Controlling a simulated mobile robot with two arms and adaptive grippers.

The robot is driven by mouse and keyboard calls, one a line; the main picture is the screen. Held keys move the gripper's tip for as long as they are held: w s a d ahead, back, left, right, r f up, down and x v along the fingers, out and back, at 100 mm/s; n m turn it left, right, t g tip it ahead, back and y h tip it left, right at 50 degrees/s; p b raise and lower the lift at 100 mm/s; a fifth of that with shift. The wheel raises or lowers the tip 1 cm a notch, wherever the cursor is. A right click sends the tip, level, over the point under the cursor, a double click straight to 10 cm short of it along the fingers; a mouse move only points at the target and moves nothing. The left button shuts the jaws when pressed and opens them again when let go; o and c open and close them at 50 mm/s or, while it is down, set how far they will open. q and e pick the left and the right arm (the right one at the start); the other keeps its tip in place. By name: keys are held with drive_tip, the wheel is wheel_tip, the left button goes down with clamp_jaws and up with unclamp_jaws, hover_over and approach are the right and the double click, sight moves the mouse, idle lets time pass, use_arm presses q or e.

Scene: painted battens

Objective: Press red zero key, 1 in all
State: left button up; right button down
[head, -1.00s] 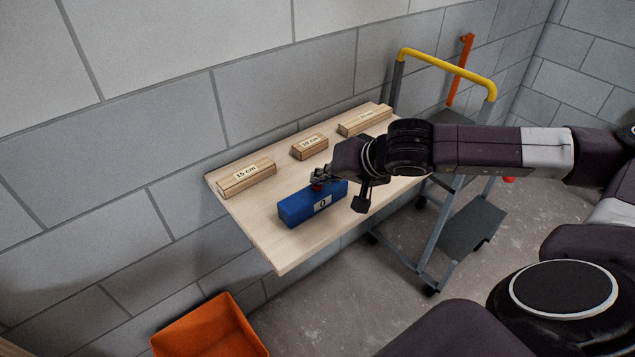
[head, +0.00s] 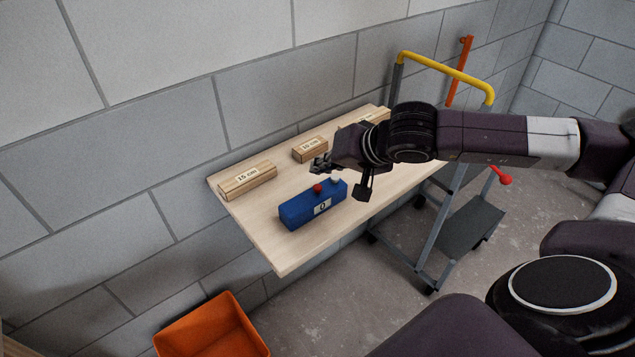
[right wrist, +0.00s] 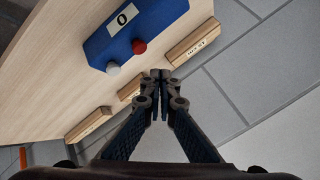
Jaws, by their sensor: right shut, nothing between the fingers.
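The blue box (head: 312,207) with a "0" label lies on the wooden shelf. In the right wrist view the red key (right wrist: 139,47) and the pale key (right wrist: 113,68) both show on the box (right wrist: 150,22). My right gripper (head: 318,165) is shut and empty, above and behind the box, apart from the red key. In the right wrist view its fingertips (right wrist: 160,75) meet below and right of the red key. My left gripper is not in view.
Wooden battens lie along the wall side of the shelf (head: 285,255), among them the 15 cm batten (head: 247,180) and the 10 cm batten (head: 310,149). A cart with a yellow handle (head: 445,72) stands to the right. An orange bin (head: 212,330) is below.

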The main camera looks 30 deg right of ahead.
drive_tip(key=shift+r+p, duration=0.55)
drive_tip(key=shift+r, duration=0.8)
drive_tip(key=shift+f, duration=0.1)
